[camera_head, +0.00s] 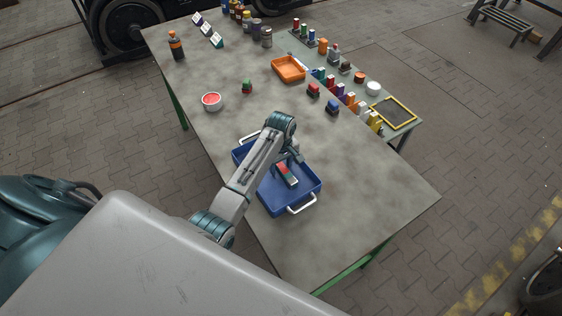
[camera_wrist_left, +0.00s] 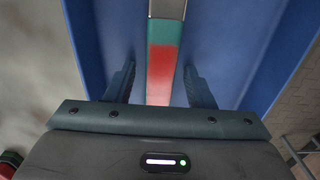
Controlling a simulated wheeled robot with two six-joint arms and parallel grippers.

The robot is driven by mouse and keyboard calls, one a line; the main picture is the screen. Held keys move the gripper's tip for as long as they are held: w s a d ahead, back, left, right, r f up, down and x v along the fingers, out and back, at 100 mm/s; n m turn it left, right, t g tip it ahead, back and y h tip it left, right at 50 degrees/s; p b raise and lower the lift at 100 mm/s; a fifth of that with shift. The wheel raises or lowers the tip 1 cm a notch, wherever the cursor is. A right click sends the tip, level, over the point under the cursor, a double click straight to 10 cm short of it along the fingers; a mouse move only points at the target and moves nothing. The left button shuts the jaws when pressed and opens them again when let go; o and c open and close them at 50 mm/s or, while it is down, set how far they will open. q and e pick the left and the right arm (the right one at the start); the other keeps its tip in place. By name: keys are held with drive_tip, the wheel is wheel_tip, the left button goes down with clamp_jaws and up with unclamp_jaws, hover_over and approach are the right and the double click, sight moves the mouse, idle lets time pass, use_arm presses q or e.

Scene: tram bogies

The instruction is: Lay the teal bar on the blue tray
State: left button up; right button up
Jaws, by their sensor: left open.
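The blue tray (camera_head: 272,204) with white handles lies on the near part of the grey table, and its blue floor and walls fill much of the left wrist view (camera_wrist_left: 285,60). A bar with teal ends, a red middle and a silvery tip (camera_wrist_left: 162,62) lies in the tray; part of it also shows in the head view (camera_head: 286,175). My left gripper (camera_wrist_left: 160,88) is open over the tray, one finger on each side of the bar with a gap to each. In the head view my left arm hides part of the tray. My right gripper is not in view.
The grey table (camera_head: 380,200) is bare right of the tray. Beyond the tray are a bowl with red contents (camera_head: 212,102), small coloured blocks (camera_head: 313,90) and an orange tray (camera_head: 289,69). A side table with bottles and a yellow frame (camera_head: 393,111) adjoins on the right.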

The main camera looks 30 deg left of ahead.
sight(281, 165)
use_arm(q)
wheel_tip(281, 165, up, 9)
drive_tip(key=b, duration=0.3)
drive_tip(key=shift+w+f, duration=0.1)
drive_tip(key=shift+f, duration=0.05)
wheel_tip(281, 165, up, 4)
drive_tip(key=shift+f+p, duration=0.2)
drive_tip(key=shift+p, duration=0.4)
